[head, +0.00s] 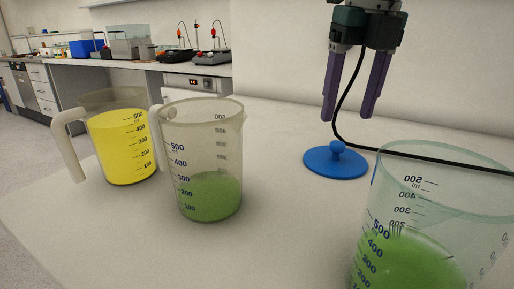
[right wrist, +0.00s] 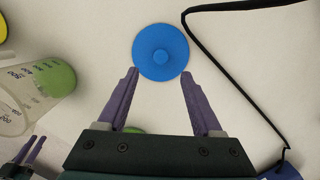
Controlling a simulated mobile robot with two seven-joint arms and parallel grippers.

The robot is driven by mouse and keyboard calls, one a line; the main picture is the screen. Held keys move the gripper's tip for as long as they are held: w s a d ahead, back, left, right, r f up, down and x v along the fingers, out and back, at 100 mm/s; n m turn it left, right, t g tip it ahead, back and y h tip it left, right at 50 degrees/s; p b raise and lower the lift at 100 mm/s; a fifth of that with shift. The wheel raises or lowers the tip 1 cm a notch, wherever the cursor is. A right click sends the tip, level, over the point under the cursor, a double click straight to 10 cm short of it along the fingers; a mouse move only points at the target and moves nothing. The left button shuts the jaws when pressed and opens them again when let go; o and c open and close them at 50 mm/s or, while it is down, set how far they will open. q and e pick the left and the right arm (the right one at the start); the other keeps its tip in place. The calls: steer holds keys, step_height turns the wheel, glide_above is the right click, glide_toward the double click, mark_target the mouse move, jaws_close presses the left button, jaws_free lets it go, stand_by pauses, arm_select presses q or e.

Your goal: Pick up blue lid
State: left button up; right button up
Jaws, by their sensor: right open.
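The blue lid (head: 336,161) lies flat on the white table, a round disc with a small knob on top. It also shows in the right wrist view (right wrist: 160,43), just beyond the fingertips. My right gripper (head: 349,118) points down above the lid, with its two purple fingers apart and nothing between them. In the right wrist view its fingertips (right wrist: 159,71) lie toward either side of the lid's near edge. In the right wrist view, my left gripper (right wrist: 32,150) shows at the lower left, with its purple fingers apart.
A beaker with green juice (head: 210,196) and a yellow-filled one (head: 128,145) stand left of the lid. A large beaker with green liquid (head: 410,259) stands at the front right. A black cable (head: 430,159) runs behind the lid. The table between is clear.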

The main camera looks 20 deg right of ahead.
mark_target(338, 143)
steer(key=f, duration=0.3)
steer(key=w+f, duration=0.1)
steer(key=f, duration=0.2)
steer(key=shift+w+d, duration=0.2)
jaws_close()
stand_by(0.4)
